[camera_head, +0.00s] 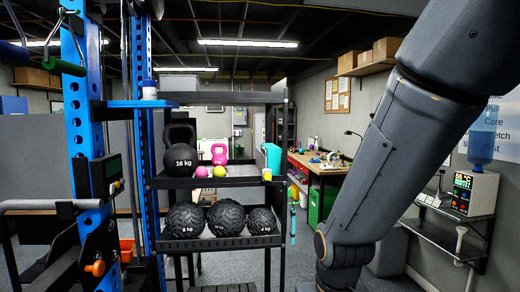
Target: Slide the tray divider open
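A black rack (283,215) stands near the middle of the view. Its upper tray (230,181) holds a black 16 kg kettlebell (180,158), a pink kettlebell (219,153), small coloured balls (220,171) and a turquoise upright object (272,159). Its lower tray (225,242) holds three black textured balls (226,218) side by side. I cannot make out which part is the tray divider. My grey arm crosses the right side from the top down to the bottom edge. My gripper is outside the view.
A blue upright post (82,120) with black and orange fittings stands at the left, close to me. A workbench (325,166) with a green bin (320,204) is behind, and a shelf with a water dispenser (474,190) is at the right. Grey floor shows right of the rack.

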